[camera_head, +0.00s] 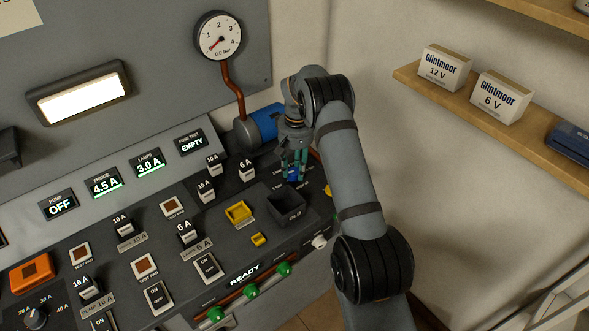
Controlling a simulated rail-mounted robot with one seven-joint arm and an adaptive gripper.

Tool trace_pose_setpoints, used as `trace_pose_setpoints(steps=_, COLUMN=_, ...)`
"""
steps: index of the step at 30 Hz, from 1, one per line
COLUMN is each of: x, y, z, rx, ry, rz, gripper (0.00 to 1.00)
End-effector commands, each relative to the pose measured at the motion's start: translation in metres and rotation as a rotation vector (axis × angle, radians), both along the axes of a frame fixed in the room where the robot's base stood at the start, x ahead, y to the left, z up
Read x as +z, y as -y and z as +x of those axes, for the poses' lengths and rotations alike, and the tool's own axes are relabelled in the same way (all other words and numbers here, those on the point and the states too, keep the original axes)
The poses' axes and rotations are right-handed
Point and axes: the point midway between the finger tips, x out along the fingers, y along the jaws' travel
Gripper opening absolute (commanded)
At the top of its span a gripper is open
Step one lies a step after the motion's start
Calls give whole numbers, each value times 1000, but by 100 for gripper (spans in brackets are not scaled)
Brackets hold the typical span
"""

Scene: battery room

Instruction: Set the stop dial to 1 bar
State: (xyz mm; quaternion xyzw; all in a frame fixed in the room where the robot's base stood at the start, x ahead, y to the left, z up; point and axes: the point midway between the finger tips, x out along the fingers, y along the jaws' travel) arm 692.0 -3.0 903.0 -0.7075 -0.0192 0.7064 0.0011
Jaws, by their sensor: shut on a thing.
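The stop dial (293,175) shows as a small blue knob at the right end of the sloping panel. Small number marks lie around it, too small to read surely, so its setting cannot be told. My gripper (294,162) points down over it and is shut on the blue knob. The fingers hide part of it. The round pressure gauge (219,36) above has a red needle and reads 0.0 bar.
A blue pump (267,121) with a copper pipe stands behind my gripper. A dark open bin (286,208) marked OLD and a yellow fuse holder (238,212) are in front. The pump display (60,205) reads OFF. A shelf with Glintmoor boxes (501,96) is at right.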

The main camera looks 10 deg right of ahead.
Motion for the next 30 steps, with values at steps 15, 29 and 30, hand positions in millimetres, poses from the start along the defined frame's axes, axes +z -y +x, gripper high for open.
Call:
trace_pose_setpoints(steps=15, x=-2, y=-1, z=-4, rx=205, ry=-12, rz=3, gripper=5)
trace_pose_setpoints(steps=29, x=-3, y=-1, z=-4, rx=215, ry=-14, rz=2, gripper=5)
trace_pose_setpoints(steps=30, x=-3, y=-1, z=-4, rx=215, ry=-14, rz=2, gripper=34)
